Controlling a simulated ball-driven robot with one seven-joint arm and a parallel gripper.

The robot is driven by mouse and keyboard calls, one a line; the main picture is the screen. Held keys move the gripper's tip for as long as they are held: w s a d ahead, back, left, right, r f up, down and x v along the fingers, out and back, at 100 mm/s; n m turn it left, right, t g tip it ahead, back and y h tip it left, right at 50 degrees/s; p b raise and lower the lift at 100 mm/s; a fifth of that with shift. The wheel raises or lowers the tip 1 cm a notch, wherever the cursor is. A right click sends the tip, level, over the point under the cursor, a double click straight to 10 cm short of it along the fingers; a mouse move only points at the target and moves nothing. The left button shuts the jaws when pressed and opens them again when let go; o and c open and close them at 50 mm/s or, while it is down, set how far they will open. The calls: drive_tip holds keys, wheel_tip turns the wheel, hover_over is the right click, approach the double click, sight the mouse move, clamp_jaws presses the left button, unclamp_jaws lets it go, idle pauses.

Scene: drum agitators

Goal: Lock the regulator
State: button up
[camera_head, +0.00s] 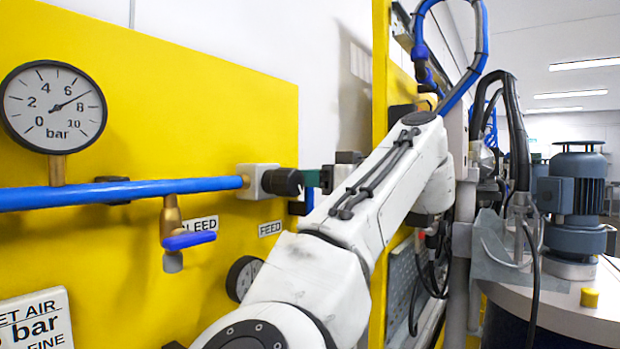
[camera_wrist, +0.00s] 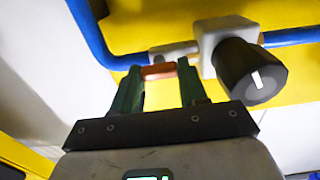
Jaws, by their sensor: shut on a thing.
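The regulator is a pale metal block (camera_head: 258,181) on the blue pipe with a black knob (camera_head: 283,182). The wrist view shows its block (camera_wrist: 222,35) and knob (camera_wrist: 253,72), which has a white mark on its end face. My gripper's green fingers (camera_head: 313,178) are beside the knob in the head view; the rest of the gripper is partly behind my arm. In the wrist view my gripper (camera_wrist: 159,68) is shut on a small orange-brown piece (camera_wrist: 157,72), left of the block and apart from the knob. A short grey fitting (camera_wrist: 175,52) lies between that piece and the block.
A round gauge (camera_head: 54,107) reads about 7 bar. A blue-handled bleed valve (camera_head: 188,241) hangs below the blue pipe (camera_head: 120,192). A small dark dial (camera_head: 243,278) is near the FEED label. A drum with a motor (camera_head: 577,205) stands at right.

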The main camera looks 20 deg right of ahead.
drive_tip(key=shift+f+b, duration=0.2)
drive_tip(key=shift+b, duration=0.35)
drive_tip(key=shift+w+d+m+p, duration=0.15)
drive_tip(key=shift+m+p, duration=0.1)
drive_tip(key=shift+m, duration=4.25)
drive_tip(key=shift+d+m+p, duration=0.1)
drive_tip(key=shift+m+p, duration=0.1)
drive_tip(key=shift+m, duration=4.3)
drive_tip(key=shift+f, duration=0.1)
drive_tip(key=o, duration=1.1)
drive_tip(key=shift+c, duration=0.2)
